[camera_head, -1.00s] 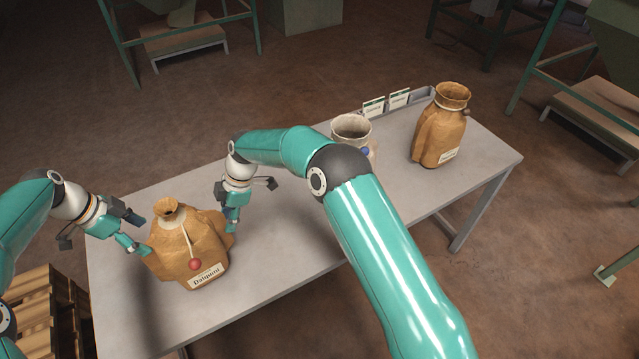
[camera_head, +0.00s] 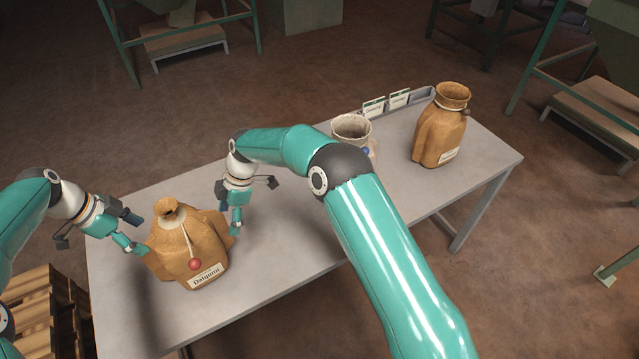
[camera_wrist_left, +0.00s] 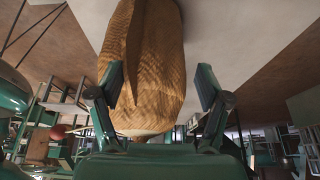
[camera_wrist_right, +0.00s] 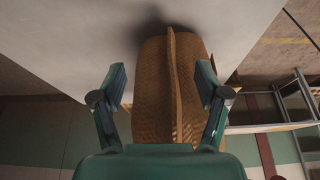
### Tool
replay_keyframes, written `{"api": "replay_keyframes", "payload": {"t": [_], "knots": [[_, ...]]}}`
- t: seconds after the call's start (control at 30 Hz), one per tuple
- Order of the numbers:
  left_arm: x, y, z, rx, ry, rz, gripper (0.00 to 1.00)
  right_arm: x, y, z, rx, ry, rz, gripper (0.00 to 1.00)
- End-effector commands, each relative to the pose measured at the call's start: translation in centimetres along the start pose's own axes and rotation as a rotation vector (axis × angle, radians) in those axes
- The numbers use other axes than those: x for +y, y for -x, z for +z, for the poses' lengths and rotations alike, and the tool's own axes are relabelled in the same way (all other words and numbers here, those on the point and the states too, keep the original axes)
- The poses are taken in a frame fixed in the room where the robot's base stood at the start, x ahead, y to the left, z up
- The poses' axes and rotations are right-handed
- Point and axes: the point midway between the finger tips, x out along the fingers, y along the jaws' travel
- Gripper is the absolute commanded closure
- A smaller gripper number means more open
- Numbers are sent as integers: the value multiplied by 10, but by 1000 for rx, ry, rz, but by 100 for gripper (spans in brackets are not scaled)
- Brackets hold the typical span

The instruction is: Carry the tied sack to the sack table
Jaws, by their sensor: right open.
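The tied brown sack (camera_head: 188,250) stands upright at the left end of the grey table, its neck gathered. A cord with a red ball hangs down its front above a white label. My left gripper (camera_head: 139,232) is at the sack's left side, fingers apart. In the left wrist view the sack (camera_wrist_left: 148,60) fills much of the space ahead of the spread fingers. My right gripper (camera_head: 236,226) is open at the sack's right side. In the right wrist view the sack's side seam (camera_wrist_right: 171,85) lies between the open fingers. Contact with the sack cannot be told.
The grey table (camera_head: 290,240) also bears a pale open sack (camera_head: 351,128), partly hidden by my right arm, and an open brown sack (camera_head: 441,130). Label cards (camera_head: 385,103) stand at its back edge. A wooden pallet (camera_head: 45,310) is at lower left. Green frames stand behind.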

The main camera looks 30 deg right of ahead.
Motion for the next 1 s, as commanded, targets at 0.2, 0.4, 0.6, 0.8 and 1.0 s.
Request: {"api": "replay_keyframes", "payload": {"t": [0.2, 0.4, 0.6, 0.8, 1.0], "knots": [[0, 0, 0, 0, 0, 0, 24, 1, 30, 0, 1, 0, 4, 25], [0, 0, 0, 0, 0, 0, 24, 1, 71, -1, 1, 0, 4, 25], [0, 0, 0, 0, -1, 0, 24, 0, 103, -1, 1, 0, 1, 25], [0, 0, 0, 0, -1, 0, 24, 0, 115, -1, 1, 0, -1, 25], [0, 0, 0, 0, -1, 0, 24, 0, 116, -1, 1, 0, -1, 25]]}}
